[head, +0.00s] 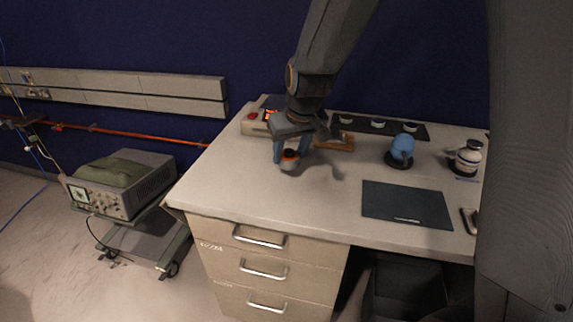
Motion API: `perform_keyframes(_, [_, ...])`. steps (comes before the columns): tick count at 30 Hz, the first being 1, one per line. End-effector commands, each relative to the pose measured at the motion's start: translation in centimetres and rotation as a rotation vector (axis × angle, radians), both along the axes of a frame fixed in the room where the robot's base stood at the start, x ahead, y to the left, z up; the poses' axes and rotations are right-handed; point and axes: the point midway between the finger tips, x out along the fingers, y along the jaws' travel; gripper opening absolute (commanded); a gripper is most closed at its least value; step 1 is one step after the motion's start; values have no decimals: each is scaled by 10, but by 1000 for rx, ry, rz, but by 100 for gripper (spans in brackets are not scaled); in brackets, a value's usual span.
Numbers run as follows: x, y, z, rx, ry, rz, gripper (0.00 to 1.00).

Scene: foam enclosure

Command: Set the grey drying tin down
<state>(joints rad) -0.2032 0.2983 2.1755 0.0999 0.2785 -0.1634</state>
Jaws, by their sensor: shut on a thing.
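My gripper (289,155) is over the left part of the pale desk, pointing down. The fingers hide part of the tin. A shadow lies on the desk to the right of the gripper. I cannot tell for certain whether the tin touches the desk top (260,195).
Behind are a device with a red display (255,120), a wooden stand (337,142) and a dark strip with small round containers (378,123). To the right are a blue object (402,148), a white jar (468,155) and a dark mat (407,204). The desk's front left is clear.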

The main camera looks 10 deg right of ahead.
Motion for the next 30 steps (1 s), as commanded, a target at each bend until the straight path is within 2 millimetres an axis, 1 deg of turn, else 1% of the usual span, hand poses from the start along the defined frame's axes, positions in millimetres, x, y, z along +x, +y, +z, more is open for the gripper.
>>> perform_keyframes(5, [-1, 1, -16, 0, 2, 0, 22])
perform_keyframes(9, [-1, 2, -37, 0, 4, 2, 22])
perform_keyframes(12, [-1, 2, -47, 0, 2, 3, 22])
perform_keyframes(25, [0, 2, -53, 1, -1, 4, 22])
perform_keyframes(26, [0, 2, -53, 0, -1, 4, 48])
perform_keyframes(28, [0, 2, -52, 1, -1, 4, 59])
perform_keyframes(29, [0, 2, -52, 1, -1, 4, 63])
perform_keyframes(30, [0, 2, -52, 1, -1, 4, 63])
